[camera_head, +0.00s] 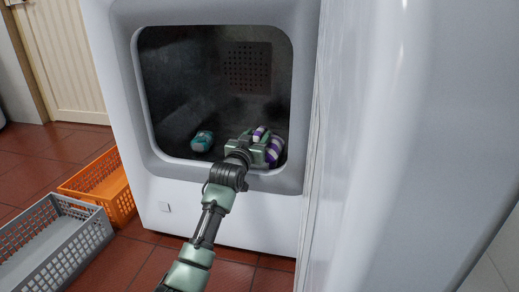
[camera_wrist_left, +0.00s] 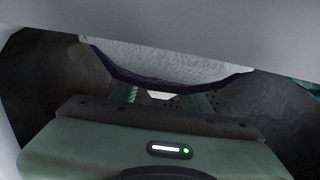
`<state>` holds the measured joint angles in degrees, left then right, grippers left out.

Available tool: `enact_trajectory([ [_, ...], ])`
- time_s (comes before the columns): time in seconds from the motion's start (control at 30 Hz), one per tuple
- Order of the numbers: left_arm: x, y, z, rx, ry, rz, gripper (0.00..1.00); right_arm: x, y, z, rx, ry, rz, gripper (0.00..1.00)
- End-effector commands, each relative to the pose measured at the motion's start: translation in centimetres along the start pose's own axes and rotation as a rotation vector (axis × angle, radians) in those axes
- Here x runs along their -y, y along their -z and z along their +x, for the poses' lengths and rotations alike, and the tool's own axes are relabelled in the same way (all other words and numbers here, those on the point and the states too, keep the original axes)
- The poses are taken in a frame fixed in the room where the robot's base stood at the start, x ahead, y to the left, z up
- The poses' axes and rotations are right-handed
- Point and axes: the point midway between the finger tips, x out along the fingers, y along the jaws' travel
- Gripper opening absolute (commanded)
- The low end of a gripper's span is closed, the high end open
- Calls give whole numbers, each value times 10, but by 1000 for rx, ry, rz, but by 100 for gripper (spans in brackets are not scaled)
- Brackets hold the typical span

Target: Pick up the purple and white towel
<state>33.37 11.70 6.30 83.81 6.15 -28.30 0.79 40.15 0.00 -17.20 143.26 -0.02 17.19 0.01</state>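The purple and white towel (camera_head: 273,154) lies rolled or bunched at the right of the floor inside the white machine's square opening. In the left wrist view its pale face with a dark purple edge (camera_wrist_left: 165,62) fills the space just ahead of the fingers. My left gripper (camera_head: 260,139) reaches into the opening, right at the towel. Its two green fingers are spread apart, with part of the towel showing between them. The gripper hides part of the towel, and whether the fingers touch it I cannot tell. My right gripper is in neither view.
A teal and white towel (camera_head: 202,141) lies left of my gripper inside the machine (camera_head: 120,100). The opening has a thick grey rim (camera_head: 180,172) below my wrist. An orange basket (camera_head: 112,190) and a grey basket (camera_head: 62,250) stand on the red tiled floor at left.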

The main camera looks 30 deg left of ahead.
Motion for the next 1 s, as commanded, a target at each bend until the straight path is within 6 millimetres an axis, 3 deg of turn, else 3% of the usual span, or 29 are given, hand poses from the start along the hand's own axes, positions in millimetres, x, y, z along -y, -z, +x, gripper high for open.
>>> enact_trajectory([
  [0.03,0,0,0,0,0,0,30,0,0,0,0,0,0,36],
  [0.13,0,0,0,0,0,0,2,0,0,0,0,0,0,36],
  [0.17,0,0,0,0,0,0,0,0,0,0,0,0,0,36],
  [1.0,0,-1,0,0,0,0,0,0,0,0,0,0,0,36],
])
